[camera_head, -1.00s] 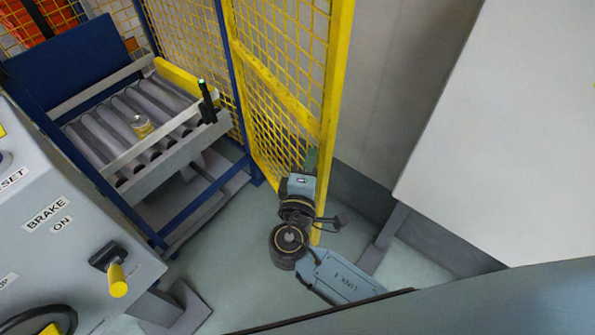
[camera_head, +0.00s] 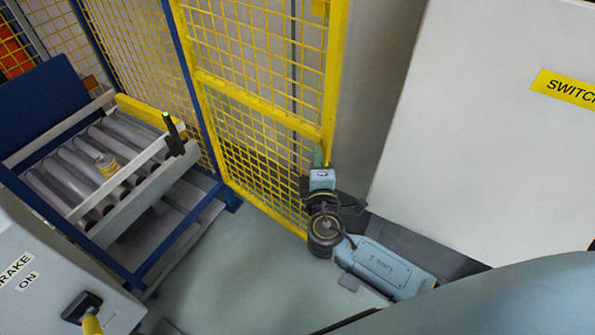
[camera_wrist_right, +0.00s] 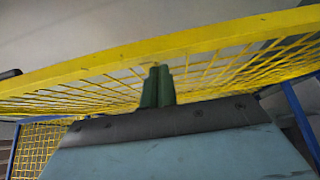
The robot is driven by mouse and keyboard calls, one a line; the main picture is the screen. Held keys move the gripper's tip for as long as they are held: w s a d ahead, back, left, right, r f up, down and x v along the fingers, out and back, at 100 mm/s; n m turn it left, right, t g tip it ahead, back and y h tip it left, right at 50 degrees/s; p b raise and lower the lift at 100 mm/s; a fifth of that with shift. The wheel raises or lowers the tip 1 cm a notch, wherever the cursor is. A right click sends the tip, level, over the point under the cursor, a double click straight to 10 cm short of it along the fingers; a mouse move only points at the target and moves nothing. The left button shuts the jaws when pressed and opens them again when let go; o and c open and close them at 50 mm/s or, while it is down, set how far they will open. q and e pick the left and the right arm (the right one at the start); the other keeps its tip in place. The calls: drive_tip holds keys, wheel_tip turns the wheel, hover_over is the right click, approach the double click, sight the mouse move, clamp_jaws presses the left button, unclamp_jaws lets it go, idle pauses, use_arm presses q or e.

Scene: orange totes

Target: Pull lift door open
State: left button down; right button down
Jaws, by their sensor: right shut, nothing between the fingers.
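The lift door is a yellow-framed mesh panel (camera_head: 262,118), standing upright and joined to a blue post on its left. My right gripper (camera_head: 318,156) is at the door's right frame post, about halfway down the visible part. In the right wrist view, its two green fingers (camera_wrist_right: 157,86) are together, with their tips at the yellow frame bar (camera_wrist_right: 150,58) and mesh. Nothing shows between the fingers; I cannot tell whether they touch the bar. My left gripper is not in view.
A grey control console (camera_head: 50,270) is at the lower left. A large white cabinet (camera_head: 470,130) stands at the right. Bare floor (camera_head: 235,265) lies in front of the door.

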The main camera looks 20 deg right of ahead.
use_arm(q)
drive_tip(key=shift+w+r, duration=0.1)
use_arm(e)
drive_tip(key=shift+w+d, duration=0.3)
drive_tip(key=shift+d, duration=0.3)
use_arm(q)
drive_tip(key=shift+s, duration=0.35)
use_arm(e)
drive_tip(key=v, duration=1.3)
